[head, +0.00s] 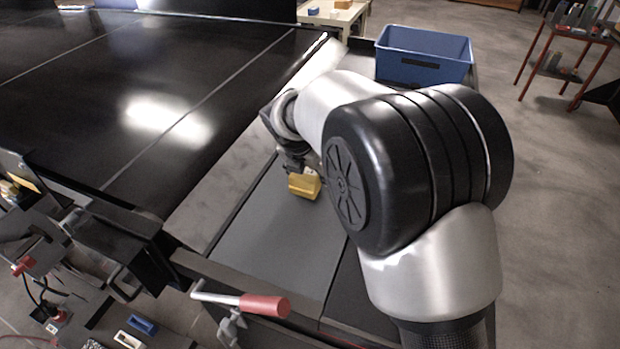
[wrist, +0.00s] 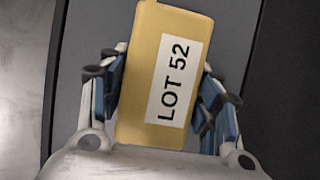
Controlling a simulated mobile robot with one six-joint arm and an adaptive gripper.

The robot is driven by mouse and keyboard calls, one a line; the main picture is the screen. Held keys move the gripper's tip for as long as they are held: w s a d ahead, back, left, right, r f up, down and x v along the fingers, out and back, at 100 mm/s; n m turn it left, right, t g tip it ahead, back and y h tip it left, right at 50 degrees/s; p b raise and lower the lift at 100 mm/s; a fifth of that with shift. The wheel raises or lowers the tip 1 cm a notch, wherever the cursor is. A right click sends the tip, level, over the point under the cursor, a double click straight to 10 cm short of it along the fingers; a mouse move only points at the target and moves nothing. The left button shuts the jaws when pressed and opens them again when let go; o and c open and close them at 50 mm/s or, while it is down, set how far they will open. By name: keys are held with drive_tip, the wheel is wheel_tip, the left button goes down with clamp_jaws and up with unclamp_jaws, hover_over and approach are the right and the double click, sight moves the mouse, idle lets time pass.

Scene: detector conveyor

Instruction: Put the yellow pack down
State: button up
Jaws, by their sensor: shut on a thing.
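The yellow pack (head: 304,186) is a small box. In the wrist view the pack (wrist: 145,60) carries a white label reading "LOT 52". My gripper (wrist: 166,92) is shut on it, with blue-padded fingers at its left and right sides. In the head view my gripper (head: 297,168) points down over the grey strip (head: 262,236) beside the black conveyor, with the pack at its tips. I cannot tell whether the pack touches the grey surface. My arm hides part of the area to the right.
A blue bin (head: 423,56) stands behind my arm. A clamp with a red handle (head: 264,305) sits at the strip's near edge. The wide black conveyor (head: 120,100) lies to the left. The grey strip in front of the pack is clear.

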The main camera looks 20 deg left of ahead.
drive_tip(key=shift+f, duration=1)
drive_tip(key=shift+f, duration=0.15)
drive_tip(key=o, duration=1.4)
